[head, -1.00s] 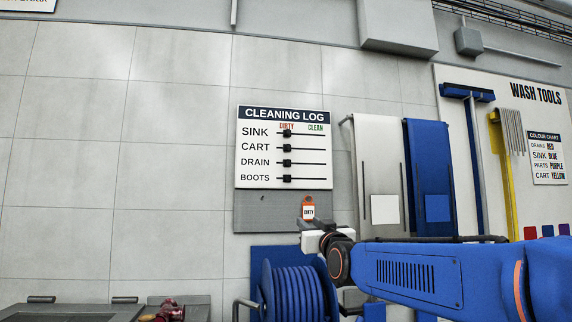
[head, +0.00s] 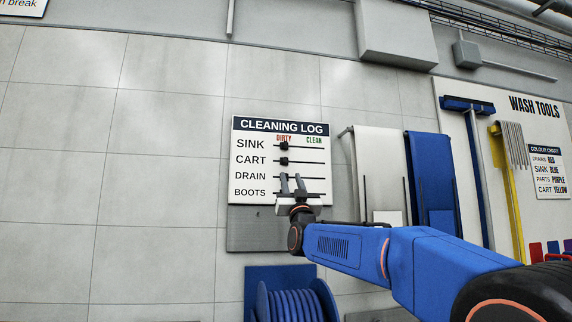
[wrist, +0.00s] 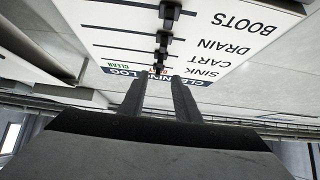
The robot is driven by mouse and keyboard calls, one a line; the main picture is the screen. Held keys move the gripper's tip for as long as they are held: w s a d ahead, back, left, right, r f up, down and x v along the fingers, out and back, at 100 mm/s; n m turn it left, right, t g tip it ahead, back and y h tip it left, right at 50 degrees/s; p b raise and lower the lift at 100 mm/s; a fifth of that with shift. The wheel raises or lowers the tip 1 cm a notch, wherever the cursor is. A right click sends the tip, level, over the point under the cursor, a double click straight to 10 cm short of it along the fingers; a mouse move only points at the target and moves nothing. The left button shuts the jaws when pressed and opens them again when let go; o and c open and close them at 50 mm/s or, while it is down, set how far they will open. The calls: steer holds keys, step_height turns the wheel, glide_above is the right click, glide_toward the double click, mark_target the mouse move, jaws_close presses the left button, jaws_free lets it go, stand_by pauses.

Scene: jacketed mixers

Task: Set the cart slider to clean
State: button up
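The white CLEANING LOG board (head: 246,199) hangs on the wall, with slider rows for sink, cart, drain and boots. The cart slider knob (head: 284,161) is black and sits at the left end of its line, under DIRTY; CLEAN is at the right. The sink knob (head: 284,146) is also at the dirty end. My gripper (head: 292,179) is in front of the lower rows, its fingertips just below the cart row, hiding the drain and boots knobs. In the upside-down wrist view, its fingers (wrist: 158,80) are apart and empty, with several knobs in a column beyond them. Contact cannot be told.
A blue hose reel (head: 292,300) is below the board. White (head: 378,160) and blue (head: 430,175) hanging sheets are to the right, then a wash tools panel (head: 520,190). The wall left of the board is clear.

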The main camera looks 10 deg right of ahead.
mark_target(286, 161)
steer(key=x, duration=1.1)
steer(key=shift+c, duration=0.6)
steer(key=shift+s, duration=0.1)
jaws_close()
